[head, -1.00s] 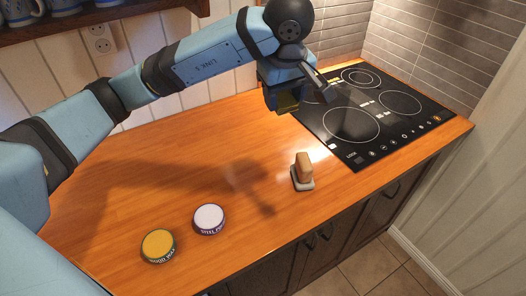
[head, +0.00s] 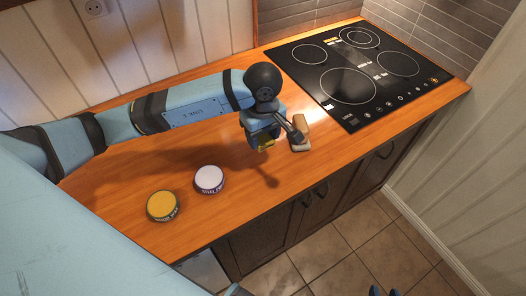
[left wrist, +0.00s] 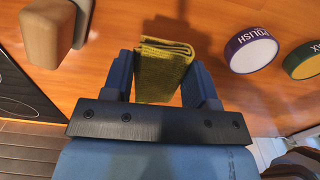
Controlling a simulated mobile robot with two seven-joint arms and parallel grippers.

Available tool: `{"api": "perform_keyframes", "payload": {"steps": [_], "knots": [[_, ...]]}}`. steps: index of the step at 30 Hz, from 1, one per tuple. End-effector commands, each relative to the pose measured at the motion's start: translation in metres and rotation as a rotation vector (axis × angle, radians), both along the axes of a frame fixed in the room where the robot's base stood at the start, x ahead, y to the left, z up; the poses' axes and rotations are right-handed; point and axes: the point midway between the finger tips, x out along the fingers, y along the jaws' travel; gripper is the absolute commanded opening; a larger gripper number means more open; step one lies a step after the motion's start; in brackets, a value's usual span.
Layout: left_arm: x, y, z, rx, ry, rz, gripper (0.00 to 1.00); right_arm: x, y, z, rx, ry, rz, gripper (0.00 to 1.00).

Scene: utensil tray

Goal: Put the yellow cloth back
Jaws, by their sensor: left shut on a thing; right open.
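The folded yellow cloth (left wrist: 165,68) is between the two fingers of my left gripper (left wrist: 160,78) in the left wrist view, and the gripper is shut on it.
A brush-like block with a tan top (head: 301,132) sits close to the right of the left gripper. A white-lidded polish tin (head: 209,180) and a yellow-lidded tin (head: 163,206) stand at front left. A black hob (head: 350,75) lies to the right. The wooden counter (head: 130,170) is otherwise clear.

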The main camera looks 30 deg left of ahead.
Motion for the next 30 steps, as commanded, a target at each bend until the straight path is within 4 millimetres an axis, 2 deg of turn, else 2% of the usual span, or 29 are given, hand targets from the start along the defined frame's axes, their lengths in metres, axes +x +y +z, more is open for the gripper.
{"api": "perform_keyframes", "payload": {"steps": [3, 11, 18, 27, 28, 30], "knots": [[0.0, -0.001, -0.023, -0.001, 0.002, 0.001, 0.34, 0.001, 0.0, 0.005, 0.001, -0.003, 0.0, 0.43], [0.0, 0.0, -0.045, -0.001, 0.0, 0.0, 0.34, 0.0, 0.0, 0.006, 0.0, -0.001, 0.0, 0.43], [0.0, 0.0, -0.078, -0.001, 0.002, 0.0, 0.34, -0.001, 0.0, 0.007, -0.001, 0.004, 0.0, 0.43], [0.001, 0.0, -0.083, 0.0, -0.002, -0.001, 0.34, -0.001, 0.0, 0.006, -0.001, 0.004, 0.0, 0.43], [0.001, 0.0, -0.083, 0.0, -0.002, -0.001, 0.55, -0.001, 0.0, 0.005, -0.001, 0.004, 0.0, 0.43], [0.001, 0.0, -0.082, -0.001, -0.002, -0.001, 0.71, -0.001, 0.0, 0.006, -0.001, 0.004, 0.0, 0.43]]}}
